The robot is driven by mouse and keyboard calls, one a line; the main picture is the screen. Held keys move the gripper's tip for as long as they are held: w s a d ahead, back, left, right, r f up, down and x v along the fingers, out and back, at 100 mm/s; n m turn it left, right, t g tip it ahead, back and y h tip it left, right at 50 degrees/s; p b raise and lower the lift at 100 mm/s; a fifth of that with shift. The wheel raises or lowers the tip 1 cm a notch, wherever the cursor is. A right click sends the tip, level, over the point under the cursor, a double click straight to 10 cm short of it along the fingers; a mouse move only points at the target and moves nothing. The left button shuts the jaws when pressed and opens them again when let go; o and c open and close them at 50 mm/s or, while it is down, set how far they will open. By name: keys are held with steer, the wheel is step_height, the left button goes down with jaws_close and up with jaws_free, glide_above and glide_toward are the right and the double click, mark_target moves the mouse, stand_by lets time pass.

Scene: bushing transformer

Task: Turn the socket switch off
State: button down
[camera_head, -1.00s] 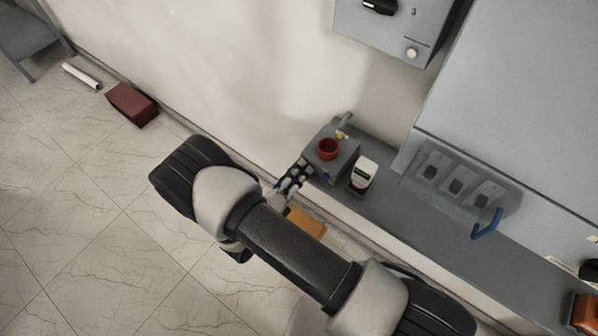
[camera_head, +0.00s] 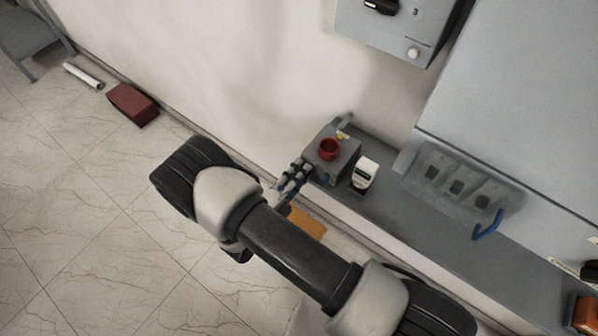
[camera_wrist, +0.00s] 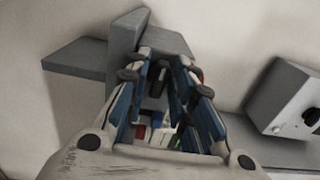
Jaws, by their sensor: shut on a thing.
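The socket is a grey box (camera_head: 340,165) with a round red part (camera_head: 328,149) on top, at the left end of the grey ledge. My gripper (camera_head: 296,172) is at the box's left side in the head view. In the wrist view, the blue-padded fingers of my gripper (camera_wrist: 163,72) reach to the grey socket box (camera_wrist: 168,42). A small dark part (camera_wrist: 157,78), apparently the socket switch, shows between them. My gripper is shut on it. The fingers hide most of the switch, so its exact position cannot be told.
A white container (camera_head: 364,174) stands close right of the socket. A clear cover (camera_head: 460,180) with a blue handle (camera_head: 487,225) is further right on the ledge (camera_head: 425,228). A grey control box (camera_head: 395,30) hangs on the wall above. The floor (camera_head: 90,220) is open at left.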

steer(key=shift+d, duration=0.1)
steer(key=c, duration=1.6)
jaws_free()
steer(key=shift+c, duration=0.2)
steer(key=shift+s, duration=0.1)
steer(key=v, duration=0.8)
